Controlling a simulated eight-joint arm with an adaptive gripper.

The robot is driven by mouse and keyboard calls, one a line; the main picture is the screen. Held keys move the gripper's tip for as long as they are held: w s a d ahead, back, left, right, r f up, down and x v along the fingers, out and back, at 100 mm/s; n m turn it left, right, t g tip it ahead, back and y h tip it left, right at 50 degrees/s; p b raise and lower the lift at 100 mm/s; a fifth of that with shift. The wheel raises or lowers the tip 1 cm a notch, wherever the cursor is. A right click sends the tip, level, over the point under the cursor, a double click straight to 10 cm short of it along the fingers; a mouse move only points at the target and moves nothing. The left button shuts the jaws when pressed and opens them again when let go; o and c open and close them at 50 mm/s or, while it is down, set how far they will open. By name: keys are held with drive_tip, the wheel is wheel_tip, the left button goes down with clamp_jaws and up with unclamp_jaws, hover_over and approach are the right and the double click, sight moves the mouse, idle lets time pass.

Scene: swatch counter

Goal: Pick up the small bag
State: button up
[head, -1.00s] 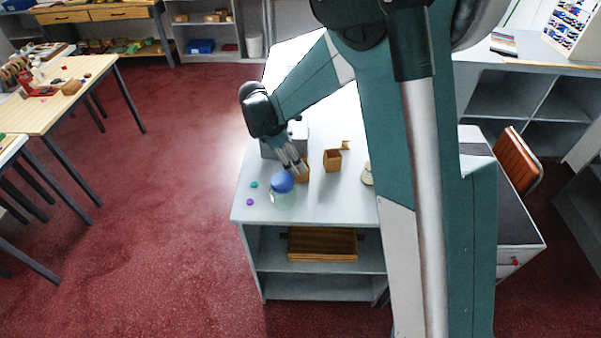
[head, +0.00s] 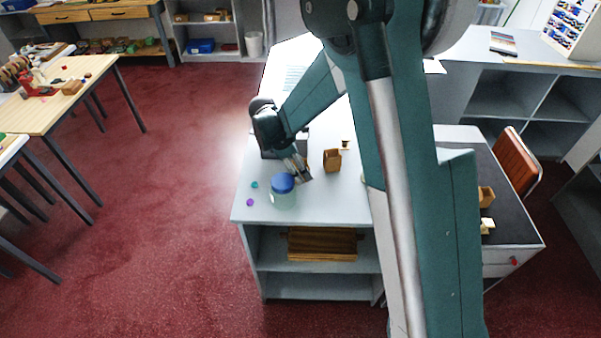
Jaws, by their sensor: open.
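My gripper (head: 302,178) is open above the white counter (head: 325,205), just right of a clear jar with a blue lid (head: 283,184). A small brown open-topped box (head: 332,160) stands a little to the right of my fingers. I see nothing clearly held between the fingers. I cannot make out the small bag for certain. A small pale rounded item stood on the counter right of the brown box a second ago; my arm now covers that spot.
A teal piece (head: 255,184) and a purple piece (head: 250,202) lie left of the jar. A brown holder (head: 486,196) and a pale block (head: 487,225) sit on the dark desktop at right. The counter's front is clear.

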idle(0.4)
drive_tip(key=c, duration=0.8)
drive_tip(key=shift+o, duration=0.2)
drive_tip(key=shift+r, duration=0.1)
wheel_tip(320, 180, up, 10)
drive_tip(key=shift+b, duration=0.3)
idle(0.4)
